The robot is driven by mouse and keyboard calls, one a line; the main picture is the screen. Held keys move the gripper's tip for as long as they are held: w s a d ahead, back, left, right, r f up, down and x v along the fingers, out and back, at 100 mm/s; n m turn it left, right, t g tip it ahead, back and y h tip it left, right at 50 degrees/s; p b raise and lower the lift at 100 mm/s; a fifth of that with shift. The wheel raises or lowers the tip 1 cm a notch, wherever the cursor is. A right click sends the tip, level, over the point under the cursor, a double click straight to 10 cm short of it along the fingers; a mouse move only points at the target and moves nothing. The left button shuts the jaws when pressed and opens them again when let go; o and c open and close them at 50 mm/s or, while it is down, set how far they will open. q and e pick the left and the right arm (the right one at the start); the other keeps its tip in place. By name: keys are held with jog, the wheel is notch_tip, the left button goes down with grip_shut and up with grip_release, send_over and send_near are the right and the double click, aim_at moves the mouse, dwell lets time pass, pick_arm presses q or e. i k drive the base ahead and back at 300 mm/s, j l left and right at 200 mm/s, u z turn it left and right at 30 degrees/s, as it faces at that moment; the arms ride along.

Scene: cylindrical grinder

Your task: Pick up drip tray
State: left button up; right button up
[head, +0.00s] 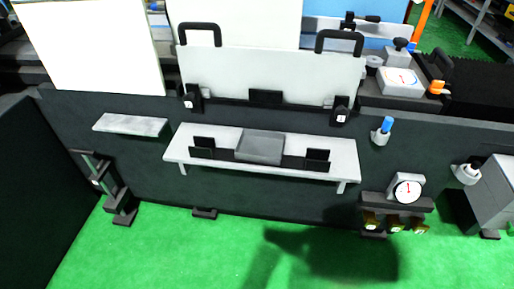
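A shallow grey tray (262,146), which looks like the drip tray, sits in the middle of a light grey shelf (230,168) on the front of the machine. A dark upright tab (203,146) stands to its left and another dark tab (317,159) to its right. A dark strip along the tray's front runs toward both tabs; I cannot tell whether they are joined to the tray. Neither of my grippers is in view.
A pale guard panel (270,75) with two black handles stands above the shelf. A small empty ledge (130,125) is at the left. A dial gauge (407,190) on a bracket and a blue-capped item (386,127) are at the right. The green floor (190,255) in front looks clear.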

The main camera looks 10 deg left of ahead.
aim_at(266, 147)
jog(key=i+l+u, duration=0.1)
jog(key=u, duration=0.3)
jog(key=l+u, duration=0.2)
jog(key=u, duration=0.2)
jog(key=i+l+u, duration=0.15)
jog(key=l, duration=0.3)
jog(key=i+l+u, duration=0.15)
jog(key=l, duration=0.3)
jog(key=l+u, duration=0.15)
jog(key=l, duration=0.35)
jog(key=i+l, duration=0.1)
jog(key=l, duration=0.55)
